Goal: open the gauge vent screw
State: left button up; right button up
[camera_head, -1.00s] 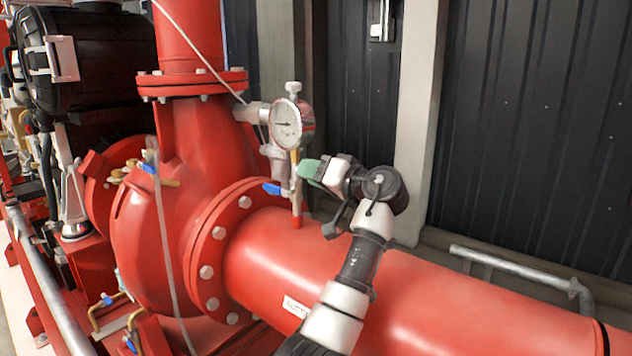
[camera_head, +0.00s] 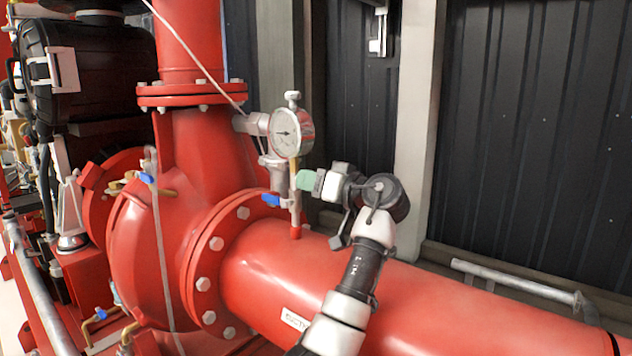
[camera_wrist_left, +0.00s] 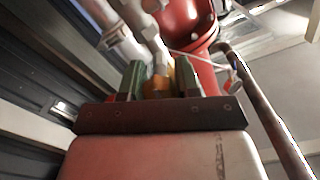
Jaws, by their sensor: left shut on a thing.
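The round white-faced pressure gauge (camera_head: 286,133) stands on grey pipe fittings beside the red pump. A grey T-shaped screw (camera_head: 292,98) sticks up above it. A thin brass-coloured stem (camera_head: 293,172) runs below the gauge, above a small fitting on the red pipe. My left gripper (camera_head: 303,180) reaches in from the right with its green fingertips at this stem. In the left wrist view, the fingers (camera_wrist_left: 160,80) are on both sides of a yellow-brass piece (camera_wrist_left: 171,72), shut on it. I cannot tell whether this piece is the vent screw. My right gripper is not in view.
A blue-handled valve (camera_head: 271,200) sits just left of my fingertips. The large red pipe (camera_head: 440,300) runs beneath my left arm, and the red pump body (camera_head: 150,230) stands to the left. A pale post (camera_head: 413,130) and dark wall panels are behind.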

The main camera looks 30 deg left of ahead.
pick_arm(q)
jog(key=o, duration=0.9)
jog(key=shift+d+r, duration=0.15)
jog(key=shift+r, duration=0.15)
jog(key=shift+f, duration=0.15)
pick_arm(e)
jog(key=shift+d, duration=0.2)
pick_arm(q)
jog(key=d, duration=0.7)
jog(key=s+d+p, duration=0.1)
jog(key=d, duration=0.2)
jog(key=shift+d, duration=0.4)
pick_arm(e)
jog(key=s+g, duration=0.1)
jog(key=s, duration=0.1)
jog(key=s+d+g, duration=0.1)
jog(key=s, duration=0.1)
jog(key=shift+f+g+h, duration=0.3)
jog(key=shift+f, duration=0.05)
